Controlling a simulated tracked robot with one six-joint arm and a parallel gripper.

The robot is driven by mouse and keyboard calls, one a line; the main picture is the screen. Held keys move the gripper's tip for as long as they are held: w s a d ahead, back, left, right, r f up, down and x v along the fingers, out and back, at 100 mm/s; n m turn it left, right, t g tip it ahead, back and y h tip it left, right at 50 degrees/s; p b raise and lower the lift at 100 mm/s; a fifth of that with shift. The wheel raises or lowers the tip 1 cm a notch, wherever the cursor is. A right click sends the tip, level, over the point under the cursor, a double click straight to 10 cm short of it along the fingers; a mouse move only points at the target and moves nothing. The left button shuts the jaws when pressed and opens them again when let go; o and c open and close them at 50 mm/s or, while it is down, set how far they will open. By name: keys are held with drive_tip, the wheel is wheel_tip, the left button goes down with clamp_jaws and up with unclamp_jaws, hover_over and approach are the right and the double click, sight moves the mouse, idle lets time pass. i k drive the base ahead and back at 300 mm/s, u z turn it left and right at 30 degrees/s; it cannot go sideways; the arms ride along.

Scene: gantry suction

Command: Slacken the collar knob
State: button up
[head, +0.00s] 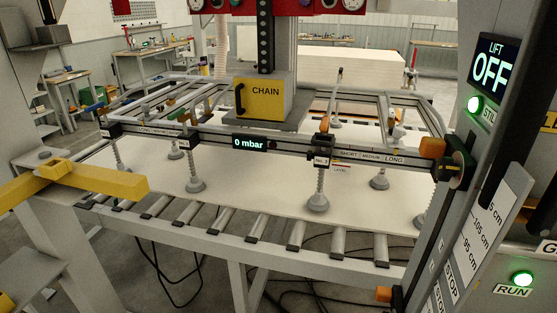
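No part is labelled as the collar knob, and I cannot tell for certain which one it is. A small orange knob (384,294) sits low on the grey upright at the right, beside a slanted white scale (480,235) marked in cm and STOP. A larger orange block or knob (433,147) sits at the right end of the lifting beam, next to a dark round fitting (457,172). My gripper is not in view.
A pale board (255,200) lies on the roller table (215,236) under suction cups (195,184). The gauge (250,143) reads 0 mbar, and the lift display (494,74) reads OFF. A yellow bar (100,180) juts in at left. Cables lie on the floor.

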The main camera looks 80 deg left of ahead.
sight(311, 155)
drive_tip(key=u, duration=4.1)
drive_tip(key=i, duration=1)
